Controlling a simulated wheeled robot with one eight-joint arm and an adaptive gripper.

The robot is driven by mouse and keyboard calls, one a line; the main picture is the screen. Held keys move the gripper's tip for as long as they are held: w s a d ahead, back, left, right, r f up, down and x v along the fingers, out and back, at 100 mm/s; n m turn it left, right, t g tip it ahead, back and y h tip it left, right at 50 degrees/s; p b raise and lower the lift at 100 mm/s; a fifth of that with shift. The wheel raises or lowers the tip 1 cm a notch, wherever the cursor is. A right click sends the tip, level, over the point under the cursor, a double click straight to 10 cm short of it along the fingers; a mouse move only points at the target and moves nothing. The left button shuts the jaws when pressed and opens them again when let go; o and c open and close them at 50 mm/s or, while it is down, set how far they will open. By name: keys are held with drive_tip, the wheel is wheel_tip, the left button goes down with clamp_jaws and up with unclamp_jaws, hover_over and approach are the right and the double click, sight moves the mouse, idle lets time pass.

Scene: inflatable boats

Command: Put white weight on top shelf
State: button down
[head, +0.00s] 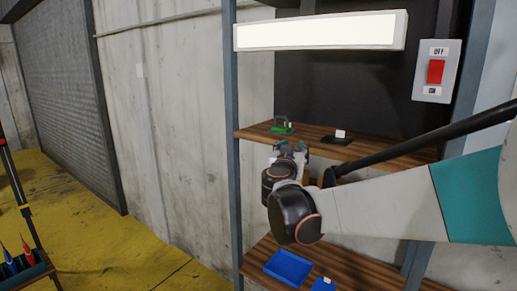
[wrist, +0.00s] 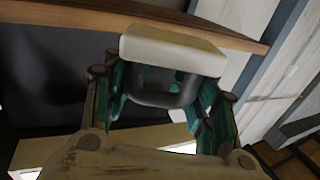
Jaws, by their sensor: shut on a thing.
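The white weight (wrist: 172,50) is a pale block with a dark loop-like handle (wrist: 165,85) in the wrist view. My gripper (wrist: 165,90) has its teal fingers shut on the dark handle part, one on each side. The wooden shelf edge (wrist: 235,38) runs just behind the weight; I cannot tell whether they touch. In the head view my gripper (head: 292,150) is in front of the upper wooden shelf (head: 385,151), near its left end and about at its edge. The weight cannot be made out there.
On the upper shelf stand a green object with a dark handle (head: 281,126) and a black piece with a white tag (head: 336,138). A lower shelf (head: 262,250) holds a blue tray (head: 288,267). A lamp (head: 320,32) hangs above, and a metal post (head: 232,150) stands left.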

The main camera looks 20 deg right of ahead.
drive_tip(key=w+a+f+n+t+y, duration=0.1)
drive_tip(key=a+f+n+y, duration=0.2)
drive_tip(key=a+f+y, duration=0.5)
drive_tip(key=w+a+f+n+t+y, duration=0.1)
drive_tip(key=w+a+f+n+t, duration=0.2)
drive_tip(key=f, duration=0.9)
wheel_tip(320, 180, down, 31)
drive_tip(key=s+a+g+b, duration=0.1)
drive_tip(key=b, duration=3)
drive_tip(key=shift+a, duration=0.15)
drive_tip(key=shift+a+r, duration=0.1)
